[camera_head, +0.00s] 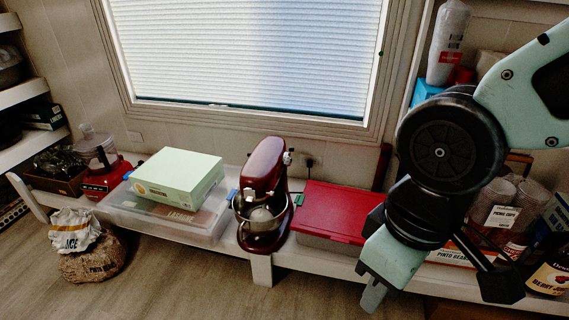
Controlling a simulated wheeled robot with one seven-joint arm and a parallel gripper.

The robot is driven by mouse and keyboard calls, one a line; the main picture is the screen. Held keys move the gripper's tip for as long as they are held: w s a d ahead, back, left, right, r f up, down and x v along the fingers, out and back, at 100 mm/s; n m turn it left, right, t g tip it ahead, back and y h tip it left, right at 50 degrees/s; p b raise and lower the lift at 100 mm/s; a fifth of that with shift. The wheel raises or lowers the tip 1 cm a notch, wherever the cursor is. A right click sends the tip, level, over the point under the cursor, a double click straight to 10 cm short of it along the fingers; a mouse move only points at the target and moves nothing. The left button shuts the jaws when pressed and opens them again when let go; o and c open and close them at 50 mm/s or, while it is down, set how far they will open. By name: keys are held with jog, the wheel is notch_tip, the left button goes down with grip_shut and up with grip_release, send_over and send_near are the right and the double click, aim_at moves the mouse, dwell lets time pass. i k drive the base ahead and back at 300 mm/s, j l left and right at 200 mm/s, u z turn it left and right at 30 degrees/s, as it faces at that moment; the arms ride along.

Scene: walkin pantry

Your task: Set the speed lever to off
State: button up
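A dark red stand mixer (263,175) stands upright on the low white shelf, in the middle of the head view. Its metal bowl (257,224) sits under the head. A small silvery knob or lever (287,157) shows on the right side of the mixer head; it is too small to tell whether it is the speed lever or how it is set. My gripper (374,296) points down at the lower right, in front of the shelf and well to the right of the mixer, touching nothing that I can see. Its fingers are seen edge-on, so their opening is unclear.
A red-lidded box (335,208) stands right of the mixer. A clear bin (165,221) with a pale green box (178,174) stands left. A food processor (98,158) and sacks (88,256) are farther left. The floor in front of the mixer is clear.

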aim_at(287, 164)
jog(key=i+j, duration=0.25)
jog(key=i, duration=0.2)
jog(key=i+j, duration=0.25)
jog(key=i, duration=0.15)
